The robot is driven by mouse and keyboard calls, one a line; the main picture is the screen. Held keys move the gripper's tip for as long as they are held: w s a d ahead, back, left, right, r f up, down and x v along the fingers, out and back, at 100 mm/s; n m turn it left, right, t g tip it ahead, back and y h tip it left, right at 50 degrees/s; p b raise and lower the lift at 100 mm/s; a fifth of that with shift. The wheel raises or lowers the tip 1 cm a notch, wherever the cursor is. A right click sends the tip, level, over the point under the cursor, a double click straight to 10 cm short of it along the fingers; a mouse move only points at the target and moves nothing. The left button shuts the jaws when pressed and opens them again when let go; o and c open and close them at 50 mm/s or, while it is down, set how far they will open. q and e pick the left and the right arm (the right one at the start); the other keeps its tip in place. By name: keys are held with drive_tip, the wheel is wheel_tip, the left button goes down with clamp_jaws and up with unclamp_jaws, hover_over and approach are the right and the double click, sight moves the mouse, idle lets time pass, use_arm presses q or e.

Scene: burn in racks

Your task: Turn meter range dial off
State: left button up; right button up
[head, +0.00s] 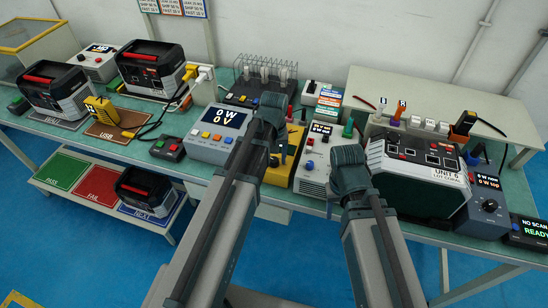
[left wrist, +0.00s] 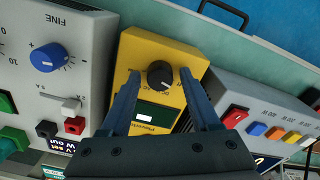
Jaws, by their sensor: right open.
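The yellow meter (head: 292,150) stands on the bench, partly hidden by my left arm in the head view. In the left wrist view its yellow face (left wrist: 133,51) carries a round black range dial (left wrist: 160,74) with a pale pointer mark, and a small display (left wrist: 157,112). My left gripper (left wrist: 160,82) is open, its two fingers apart on either side of the dial; I cannot tell whether they touch it. In the head view my left gripper (head: 270,108) is above the meter. My right gripper (head: 348,165) is open and empty, over the bench between the power supply and the Unit 6 box.
A grey power supply (head: 312,172) with a blue FINE knob (left wrist: 48,57) stands close on one side of the meter. A grey box reading 0 W 0 V (head: 205,150) stands on the other. The Unit 6 box (head: 415,180) is near my right gripper.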

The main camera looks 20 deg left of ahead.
sight(275, 161)
use_arm(q)
drive_tip(key=shift+o, duration=0.3)
drive_tip(key=shift+r, duration=0.1)
wheel_tip(275, 161, up, 14)
drive_tip(key=p, duration=1.3)
drive_tip(key=shift+f+p, duration=0.2)
drive_tip(key=shift+p, duration=0.2)
drive_tip(key=s+d+f+m+b, duration=0.2)
drive_tip(key=s+d+m, duration=0.2)
drive_tip(key=s, duration=0.3)
drive_tip(key=s+d+f+m+y+b, duration=0.1)
drive_tip(key=s+d+f+m+b, duration=0.1)
drive_tip(key=s+d, duration=0.4)
drive_tip(key=shift+s+d+f+m+b, duration=0.4)
drive_tip(key=shift+s+m, duration=0.2)
drive_tip(key=shift+m, duration=0.5)
